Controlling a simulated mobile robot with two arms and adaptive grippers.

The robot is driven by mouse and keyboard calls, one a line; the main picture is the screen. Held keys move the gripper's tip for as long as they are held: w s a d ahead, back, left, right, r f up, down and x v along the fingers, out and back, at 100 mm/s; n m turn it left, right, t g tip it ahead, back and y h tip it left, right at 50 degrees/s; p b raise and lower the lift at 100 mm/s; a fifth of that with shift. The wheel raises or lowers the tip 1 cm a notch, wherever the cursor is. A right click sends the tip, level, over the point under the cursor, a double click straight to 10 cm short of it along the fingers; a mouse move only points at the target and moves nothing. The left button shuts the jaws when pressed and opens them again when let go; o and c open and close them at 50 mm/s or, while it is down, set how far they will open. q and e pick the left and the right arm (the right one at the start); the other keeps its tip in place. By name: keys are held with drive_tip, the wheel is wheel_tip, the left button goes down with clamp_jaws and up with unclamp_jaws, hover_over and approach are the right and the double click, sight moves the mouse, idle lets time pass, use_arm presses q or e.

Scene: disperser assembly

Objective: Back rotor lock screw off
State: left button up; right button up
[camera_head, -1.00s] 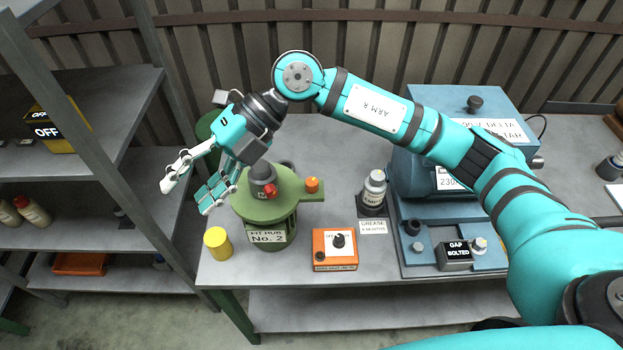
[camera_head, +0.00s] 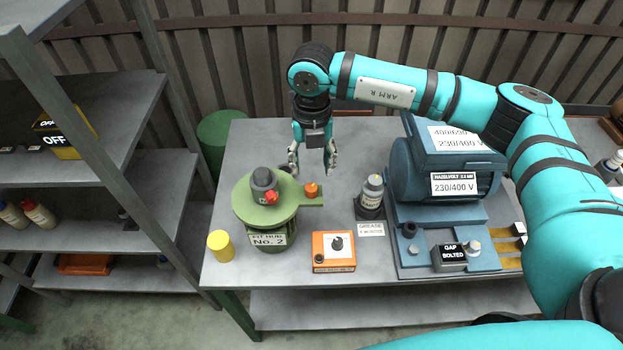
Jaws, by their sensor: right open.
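The green hub (camera_head: 251,207), labelled No. 2, stands on the bench with a dark grey cap (camera_head: 263,179) on top. A red screw-like piece (camera_head: 270,198) sits on the cap's front side. An orange knob (camera_head: 312,190) stands on the green arm at the hub's right. I cannot tell from markings which of these two is the rotor lock screw. My right gripper (camera_head: 313,166) points down with its fingers apart and empty. In the picture it is just above the orange knob, apart from it. My left gripper is not in view.
A yellow cylinder (camera_head: 220,245) and an orange box (camera_head: 333,251) stand near the bench's front edge. A grease bottle (camera_head: 371,193) and a blue motor (camera_head: 440,168) are to the right. A grey shelf (camera_head: 100,210) rises at the left. The bench behind the hub is clear.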

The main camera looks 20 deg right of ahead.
sight(311, 188)
wheel_tip(311, 188, down, 8)
drive_tip(key=p, duration=0.2)
drive_tip(key=shift+f+p, duration=0.2)
drive_tip(key=shift+p, duration=0.15)
clamp_jaws()
